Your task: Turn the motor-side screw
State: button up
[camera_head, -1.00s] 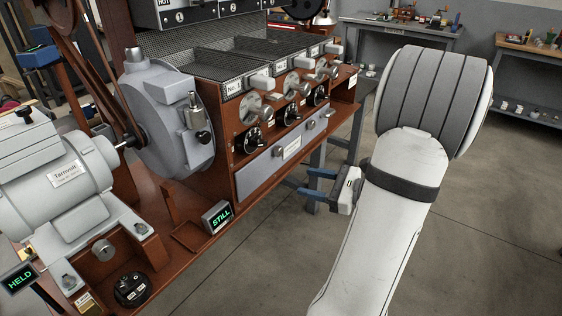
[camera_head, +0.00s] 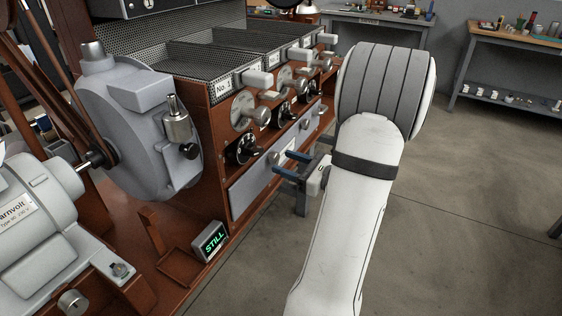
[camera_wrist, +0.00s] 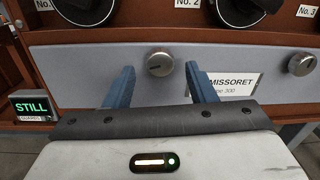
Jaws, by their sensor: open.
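A grey front panel (camera_wrist: 90,65) carries two round slotted screws. The left screw (camera_wrist: 159,64), on the motor's side, appears between my finger tips in the wrist view. The right screw (camera_wrist: 302,64) is beyond the white label. My gripper (camera_wrist: 160,69) is open and empty, its blue fingers pointing at the panel, with the left screw apparently ahead of them; how far off, I cannot tell. In the head view my gripper (camera_head: 279,163) is in front of the panel (camera_head: 250,187). The grey motor (camera_head: 35,220) is at the left.
A small STILL display (camera_head: 209,241) stands at the panel's lower left; it also shows in the wrist view (camera_wrist: 32,106). Black dials (camera_head: 243,147) and silver handles sit above the panel. The floor (camera_head: 470,240) to the right is clear.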

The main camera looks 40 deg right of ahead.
aim_at(273, 158)
jog(key=shift+x, duration=1.3)
jog(key=shift+c, duration=0.5)
jog(key=c, duration=0.9)
